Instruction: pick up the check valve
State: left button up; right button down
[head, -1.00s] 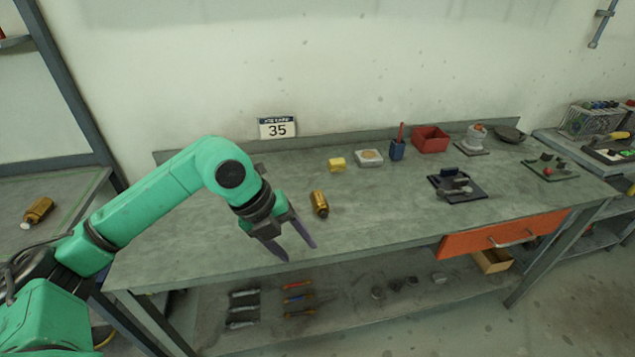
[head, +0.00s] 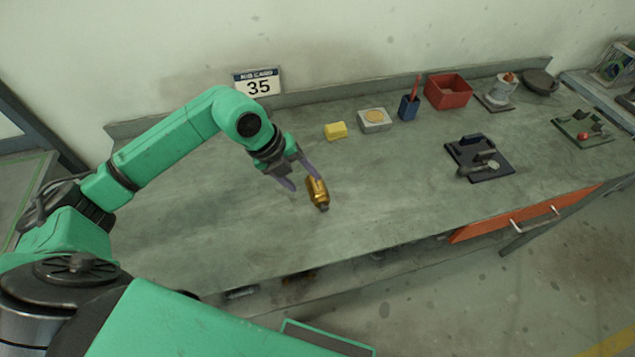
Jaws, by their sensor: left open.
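A brass-coloured valve body (head: 317,193) with a dark end lies on the workbench (head: 230,220), near the middle of the head view; I take it to be the check valve. My left gripper (head: 304,183) is open and empty, just to the left of and behind the valve. Its right finger shows close by the valve's upper end; I cannot tell whether they touch. The left finger is apart from it. My right gripper is not in view.
Behind stand a yellow block (head: 336,131), a grey box with a tan disc (head: 375,120), a blue cup (head: 409,107) and a red bin (head: 448,92). A dark fixture plate (head: 480,158) sits to the right. An orange drawer (head: 525,212) is below. The bench left of the valve is clear.

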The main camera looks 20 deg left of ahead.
aim_at(316, 191)
pick_arm(q)
jog(key=p+x, duration=0.1)
jog(key=x, duration=0.1)
jog(key=p+x, duration=0.1)
jog(key=x, duration=0.1)
jog(key=p+x, duration=0.1)
jog(key=x, duration=0.2)
jog(key=shift+w, duration=0.3)
jog(key=shift+d+f, duration=0.1)
jog(key=shift+f, duration=0.2)
jog(key=shift+c, duration=0.4)
jog(key=shift+w, duration=0.1)
grip_shut()
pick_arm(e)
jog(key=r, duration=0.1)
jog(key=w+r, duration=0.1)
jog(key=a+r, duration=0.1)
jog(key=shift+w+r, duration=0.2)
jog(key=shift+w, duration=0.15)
